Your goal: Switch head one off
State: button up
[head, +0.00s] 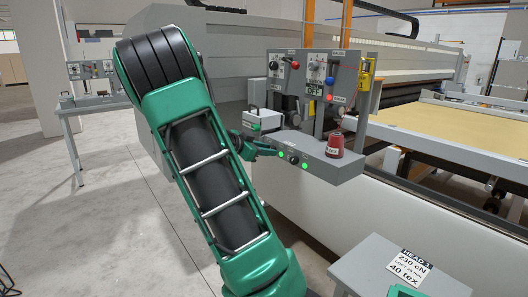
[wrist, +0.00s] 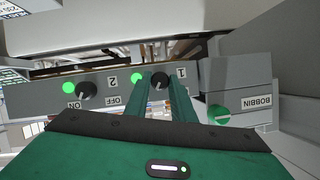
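The grey switch box (head: 320,160) has two dark knobs and two lit green lamps. In the wrist view its labels are upside down. The knob for head 1 (wrist: 160,82), by the mark "1", has its lit green lamp (wrist: 137,77) beside it. My gripper (head: 274,150) is at the box's left end. In the wrist view its green fingers (wrist: 161,88) stand either side of the head 1 knob, apart from each other. Contact with the knob is not clear. The second knob (wrist: 86,90), by the mark "2", also has a lit green lamp (wrist: 68,88).
A dark red cone (head: 335,143) stands on the box's right end. A "BOBBIN" plate (wrist: 240,112) with a green round knob is close at the right in the wrist view. A labelled grey stand (head: 400,270) is in front.

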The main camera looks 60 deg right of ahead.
jog(key=shift+d, duration=0.15)
grip_shut()
jog(key=shift+n, duration=0.3)
jog(key=n+g, duration=0.1)
jog(key=n, duration=0.1)
jog(key=n+g, duration=0.2)
jog(key=n, duration=0.1)
jog(key=w+n+g+y, duration=0.1)
jog(key=n+g, duration=0.1)
jog(key=shift+w+f+n, duration=0.1)
jog(key=shift+n, duration=0.2)
jog(key=shift+g, duration=0.3)
jog(key=o, duration=1)
grip_release()
